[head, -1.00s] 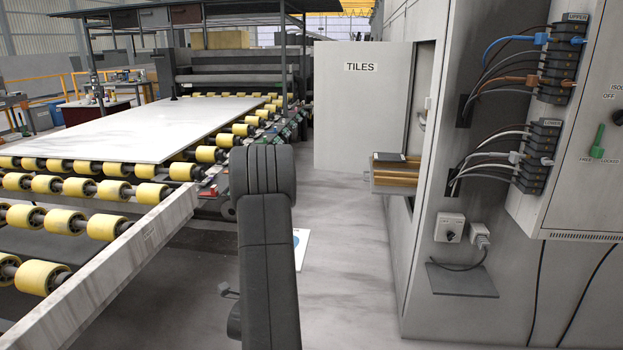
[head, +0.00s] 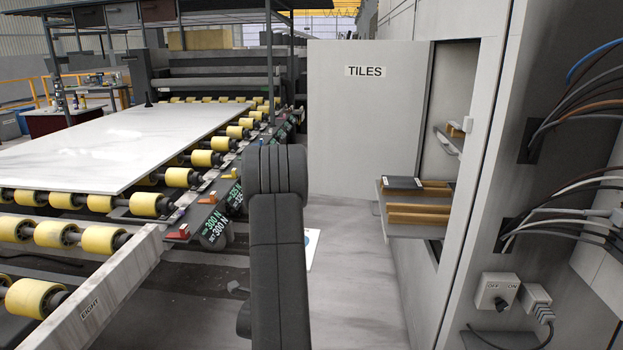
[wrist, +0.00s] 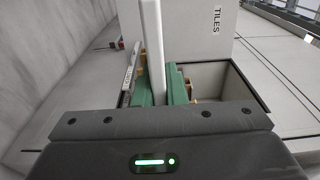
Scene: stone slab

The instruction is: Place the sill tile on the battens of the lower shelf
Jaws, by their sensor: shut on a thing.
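In the wrist view, my gripper (wrist: 158,92) has its green-padded fingers shut on a pale, narrow slab seen edge-on, which I take for the sill tile (wrist: 152,40). In the head view the gripper and tile do not show; my dark arm link stands in the middle. The lower shelf (head: 412,231) juts from the open cabinet at right, with light-brown wooden battens (head: 420,213) lying across it. A dark flat piece (head: 402,183) lies at its far left. Wooden pieces also show beside the fingers in the wrist view, partly hidden.
An open cabinet door marked TILES (head: 366,120) stands behind the shelf. Cables and a switch box (head: 497,292) are on the near right wall. A roller conveyor with a white slab (head: 110,145) fills the left. Floor between is mostly clear.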

